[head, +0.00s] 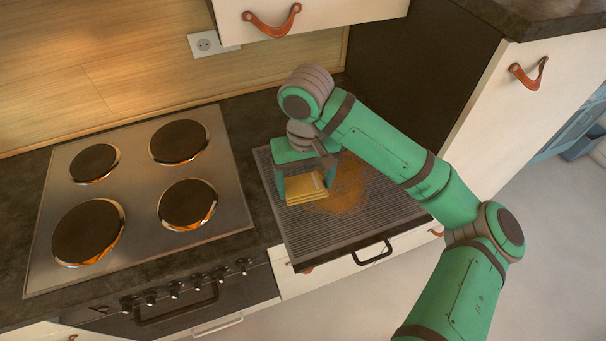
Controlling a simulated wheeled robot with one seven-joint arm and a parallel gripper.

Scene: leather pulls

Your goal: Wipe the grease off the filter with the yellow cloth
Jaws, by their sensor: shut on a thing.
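The filter (385,211) is a dark, ribbed flat panel with a black handle at its front edge, lying on the counter right of the hob. An orange-brown grease patch (347,190) spreads over its middle. The folded yellow cloth (304,190) is at the left edge of the patch, on or just above the filter; I cannot tell if it touches. My gripper (308,183) points down and is shut on the cloth. My arm hides part of the filter's right and back.
A hob (140,195) with several round plates lies to the left, with oven knobs below its front. A wall cabinet (320,15) hangs above, and a tall cabinet (530,85) with a leather pull stands at the right. A dark counter strip separates hob and filter.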

